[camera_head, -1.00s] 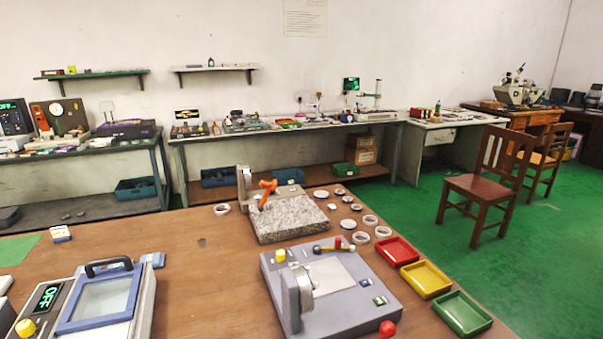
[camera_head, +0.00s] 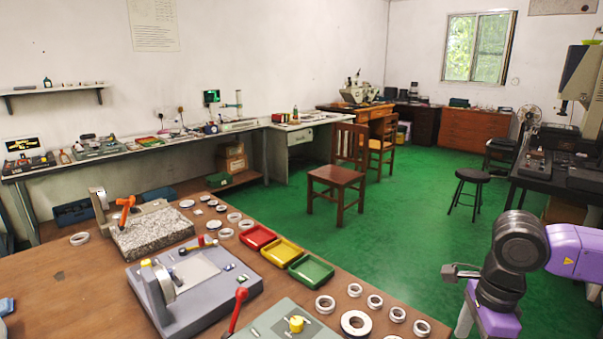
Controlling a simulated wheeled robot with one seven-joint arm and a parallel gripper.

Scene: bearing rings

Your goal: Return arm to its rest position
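My arm (camera_head: 516,255), purple and black, stands at the right of the head view, beyond the right side of the wooden bench. It is folded, with its elbow raised. A small dark end part, which looks like my gripper (camera_head: 459,272), points left over the green floor, clear of the bench. Its fingers are too small to tell whether they are open or shut. No held object can be made out.
The wooden bench (camera_head: 45,285) bears a grey device (camera_head: 205,300), a granite block (camera_head: 150,232), red (camera_head: 258,237), yellow (camera_head: 282,252) and green (camera_head: 310,271) trays and several metal rings (camera_head: 356,322). A chair (camera_head: 340,180) and stool (camera_head: 470,190) stand beyond; green floor between is clear.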

